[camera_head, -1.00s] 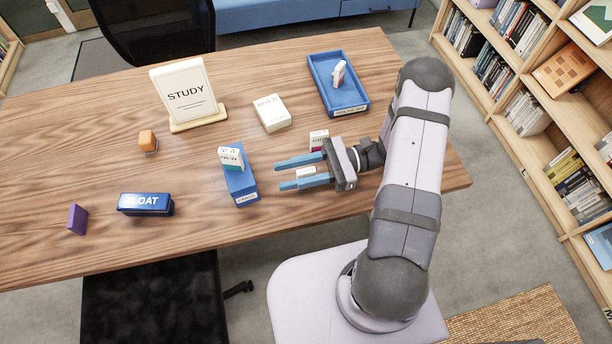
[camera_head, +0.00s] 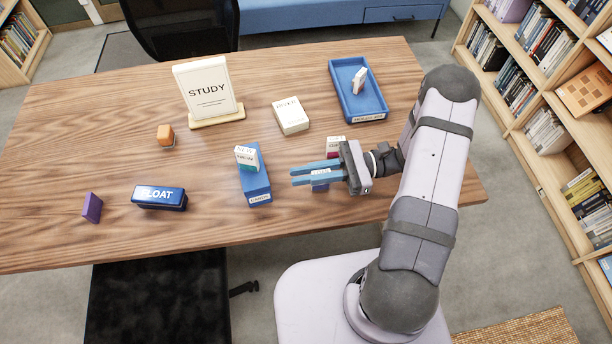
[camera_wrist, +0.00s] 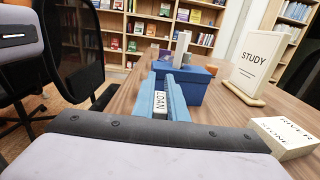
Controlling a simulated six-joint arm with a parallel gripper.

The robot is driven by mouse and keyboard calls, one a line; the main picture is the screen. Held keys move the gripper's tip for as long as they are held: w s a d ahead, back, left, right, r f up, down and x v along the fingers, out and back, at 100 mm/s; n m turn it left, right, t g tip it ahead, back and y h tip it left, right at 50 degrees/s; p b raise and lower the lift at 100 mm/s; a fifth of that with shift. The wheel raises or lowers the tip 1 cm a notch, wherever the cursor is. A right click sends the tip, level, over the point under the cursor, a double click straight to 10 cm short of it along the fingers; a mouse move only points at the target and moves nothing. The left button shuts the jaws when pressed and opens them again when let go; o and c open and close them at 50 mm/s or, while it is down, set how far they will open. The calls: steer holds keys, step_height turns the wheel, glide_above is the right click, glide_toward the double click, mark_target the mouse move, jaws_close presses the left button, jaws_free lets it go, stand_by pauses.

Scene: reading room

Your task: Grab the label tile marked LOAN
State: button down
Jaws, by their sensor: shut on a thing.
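The white LOAN label tile (camera_wrist: 160,103) stands between the two blue fingers of my gripper (camera_wrist: 168,85) in the wrist view, its lettering facing the camera. The fingers are closed on its sides. In the head view my gripper (camera_head: 294,176) is low over the front right of the table, fingers pointing left, and they hide most of the tile. Another white tile with a magenta lower part (camera_head: 335,143) stands just behind the gripper. White tiles (camera_head: 247,157) sit on a narrow blue block-like holder (camera_head: 257,185) left of the fingertips.
A blue tray (camera_head: 375,106) holding a white tile lies at the back right. A white box (camera_head: 291,115), the STUDY sign (camera_head: 207,88), an orange block (camera_head: 165,134), a blue FLOAT box (camera_head: 159,197) and a purple block (camera_head: 92,207) stand around.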

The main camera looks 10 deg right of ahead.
step_height(320, 180, up, 9)
stand_by(0.5)
